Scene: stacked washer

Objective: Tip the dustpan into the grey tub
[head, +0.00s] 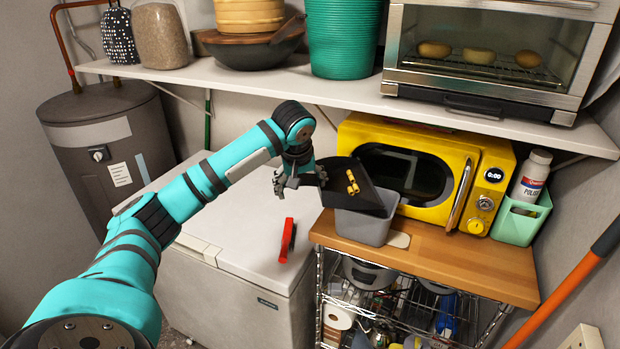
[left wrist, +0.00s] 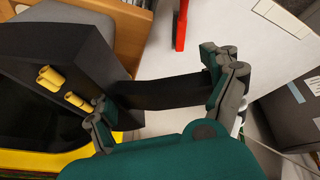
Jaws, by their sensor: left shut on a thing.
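The black dustpan (head: 340,187) is held above the grey tub (head: 364,228) in the head view. Several small yellow pieces (head: 352,181) lie on its pan. My left gripper (head: 300,181) is shut on the dustpan's handle. In the left wrist view the handle (left wrist: 165,92) passes between the fingers, and yellow pieces (left wrist: 62,88) rest on the pan (left wrist: 60,48). The tub stands on the wooden top in front of the yellow microwave; the pan hides its rear and much of its opening. My right gripper is not in view.
The yellow microwave (head: 430,141) stands close behind the dustpan. A green caddy (head: 521,216) with a bottle is at right. A red object (head: 287,240) lies on the white chest freezer (head: 240,215). A shelf (head: 330,90) with a toaster oven runs above.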

